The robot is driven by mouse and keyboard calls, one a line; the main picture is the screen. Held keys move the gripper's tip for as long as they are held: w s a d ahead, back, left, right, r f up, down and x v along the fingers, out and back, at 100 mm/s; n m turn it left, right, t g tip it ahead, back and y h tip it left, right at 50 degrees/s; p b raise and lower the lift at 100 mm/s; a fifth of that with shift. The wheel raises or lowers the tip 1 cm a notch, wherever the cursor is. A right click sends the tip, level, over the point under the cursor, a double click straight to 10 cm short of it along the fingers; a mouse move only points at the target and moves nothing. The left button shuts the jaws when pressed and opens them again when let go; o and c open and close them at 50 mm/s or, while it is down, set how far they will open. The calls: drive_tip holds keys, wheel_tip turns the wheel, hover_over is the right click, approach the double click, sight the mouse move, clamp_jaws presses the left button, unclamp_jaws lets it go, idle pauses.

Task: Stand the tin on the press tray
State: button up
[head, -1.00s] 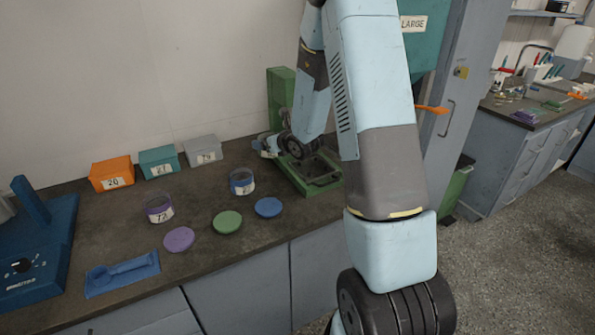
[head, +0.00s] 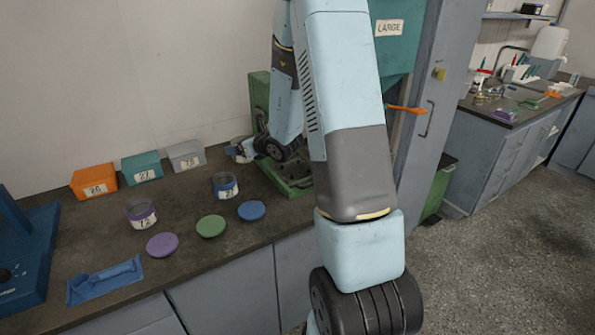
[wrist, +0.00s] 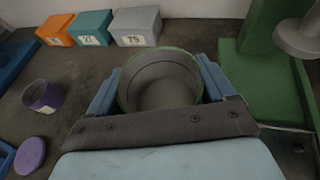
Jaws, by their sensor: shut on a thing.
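My gripper (wrist: 160,82) is shut on the tin (wrist: 168,96), a round open tin with a green rim. The blue fingers grip it from both sides, and I look down into its empty inside. The press tray (wrist: 262,92) is green and lies just right of the tin in the wrist view. In the head view the tray (head: 296,187) is partly hidden by my arm. There my gripper (head: 240,150) is at the tray's left side, and the tin is hard to make out. Its height above the bench is unclear.
The green press column (head: 259,100) stands behind the tray; its grey press head (wrist: 299,38) overhangs it. Orange (head: 93,182), teal (head: 142,168) and grey (head: 186,156) boxes line the wall. A purple-banded tin (head: 141,213), a blue-banded tin (head: 225,187) and several lids lie in front.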

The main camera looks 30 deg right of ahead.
drive_tip(key=s+d+r+n+y, duration=0.1)
drive_tip(key=s+d+r, duration=0.1)
drive_tip(key=s+d, duration=0.35)
drive_tip(key=s+d+r, duration=0.2)
drive_tip(key=s+r, duration=0.1)
drive_tip(key=s, duration=0.6)
hover_over(294, 169)
drive_tip(key=s, duration=0.1)
drive_tip(key=f, duration=0.5)
drive_tip(key=a+f, duration=0.1)
drive_tip(key=f, duration=0.2)
drive_tip(key=shift+f, duration=0.3)
drive_tip(key=shift+w+d+f+g, duration=0.15)
drive_tip(key=shift+w+d+f, duration=0.1)
drive_tip(key=shift+f, duration=0.15)
drive_tip(key=shift+w+d+f+g, duration=0.15)
drive_tip(key=shift+d+f, duration=0.05)
drive_tip(key=shift+f, duration=1.7)
